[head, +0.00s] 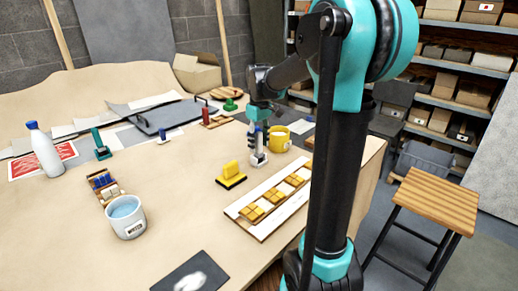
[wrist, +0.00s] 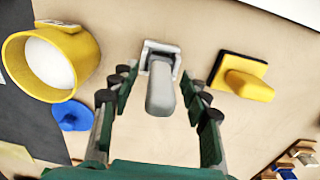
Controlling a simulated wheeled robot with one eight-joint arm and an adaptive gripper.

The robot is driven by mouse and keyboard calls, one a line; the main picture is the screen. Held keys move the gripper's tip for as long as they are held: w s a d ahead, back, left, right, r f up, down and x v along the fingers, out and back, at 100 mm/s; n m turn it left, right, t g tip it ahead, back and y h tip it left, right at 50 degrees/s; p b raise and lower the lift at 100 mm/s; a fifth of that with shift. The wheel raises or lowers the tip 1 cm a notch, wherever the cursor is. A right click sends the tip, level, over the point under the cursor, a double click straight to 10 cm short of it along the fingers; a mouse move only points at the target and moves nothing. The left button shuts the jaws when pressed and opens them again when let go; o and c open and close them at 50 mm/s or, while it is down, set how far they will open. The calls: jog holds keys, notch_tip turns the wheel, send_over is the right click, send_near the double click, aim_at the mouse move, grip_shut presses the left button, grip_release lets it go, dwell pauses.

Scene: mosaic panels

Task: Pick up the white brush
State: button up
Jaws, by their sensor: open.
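The white brush (wrist: 160,92) stands on the table in the wrist view, with a pale grey upright handle over a whitish rectangular base. It also shows in the head view (head: 258,159), just below my gripper and partly hidden by it. My gripper (wrist: 161,80) is open, with one dark green finger on each side of the brush handle. The fingers look apart from the handle, with a gap on both sides. In the head view my gripper (head: 258,138) points down over the brush.
A yellow mug (head: 279,138) stands close behind and right of the brush. A yellow-handled block with a black base (head: 231,175) is nearby at the front left. A white panel with tan tiles (head: 266,221) lies in front. A blue round item (wrist: 72,116) lies near the mug.

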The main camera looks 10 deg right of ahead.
grip_shut()
dwell(0.3)
jog(key=shift+r, duration=0.15)
notch_tip(320, 180, up, 20)
dwell(0.5)
